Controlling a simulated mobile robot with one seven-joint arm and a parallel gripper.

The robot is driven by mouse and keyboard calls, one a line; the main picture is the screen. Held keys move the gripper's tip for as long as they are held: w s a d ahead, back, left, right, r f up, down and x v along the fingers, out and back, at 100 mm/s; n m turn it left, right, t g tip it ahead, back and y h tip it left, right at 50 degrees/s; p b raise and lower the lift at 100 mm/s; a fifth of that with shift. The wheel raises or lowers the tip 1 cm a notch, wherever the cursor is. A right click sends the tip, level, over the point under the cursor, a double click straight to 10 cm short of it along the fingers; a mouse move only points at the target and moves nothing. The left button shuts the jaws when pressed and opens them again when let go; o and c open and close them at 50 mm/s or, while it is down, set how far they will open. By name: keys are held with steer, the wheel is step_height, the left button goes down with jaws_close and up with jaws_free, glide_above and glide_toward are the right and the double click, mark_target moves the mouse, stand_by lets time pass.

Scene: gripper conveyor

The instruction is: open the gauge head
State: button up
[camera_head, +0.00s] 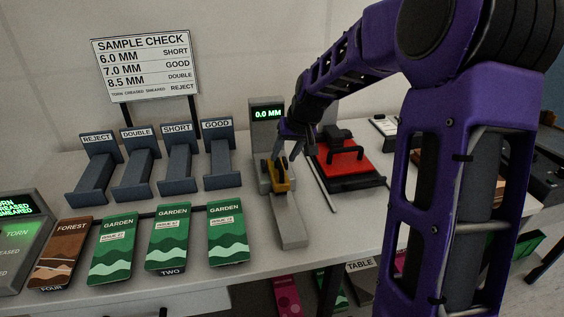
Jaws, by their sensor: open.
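The gauge (294,236) stands on the bench, right of the middle. Its green display (267,114) reads 0.0 MM. A yellow gauge head (279,178) sits at the base of the display post. My gripper (285,160) is at the gauge head, reaching down from the upper right with its fingers just above or around the yellow part. The fingers are open. I cannot tell whether they touch the head. Whether the head is raised or lowered is too small to tell.
A red device with black handles (345,160) stands close to the right of the gauge. Several grey sorting trays (220,160) stand at the left, below the sample check sign (146,62). Green garden packets (228,231) and a brown forest packet (62,252) lie in front.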

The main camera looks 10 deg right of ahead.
steer(key=shift+x, duration=1.45)
steer(key=shift+c, duration=0.3)
jaws_close()
